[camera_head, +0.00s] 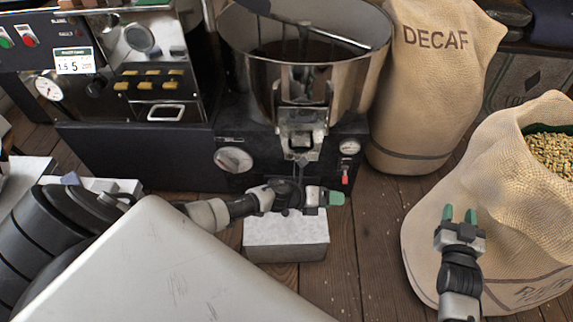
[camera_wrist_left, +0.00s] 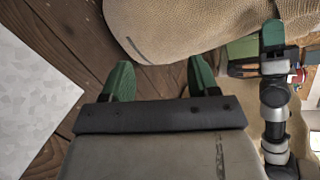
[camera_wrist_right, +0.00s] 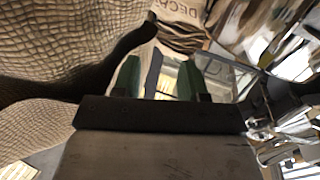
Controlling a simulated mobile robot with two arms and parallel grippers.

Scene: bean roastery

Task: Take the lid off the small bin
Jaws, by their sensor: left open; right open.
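No object that I can surely name as the small bin shows. My left gripper (camera_head: 336,198) reaches across in front of the roaster, pointing right, well away from that container. In the left wrist view (camera_wrist_left: 160,80) its fingers are apart and empty. My right gripper (camera_head: 459,214) is in front of the sack at right. Its fingers (camera_wrist_right: 157,80) are apart and empty.
A roaster with a round metal drum (camera_head: 345,75) stands at the back. A sack marked DECAF (camera_head: 425,90) and an open sack of beans (camera_head: 500,180) stand at the right. A pale block (camera_head: 287,236) lies under my left gripper. Wooden floor (camera_head: 365,240) shows between them.

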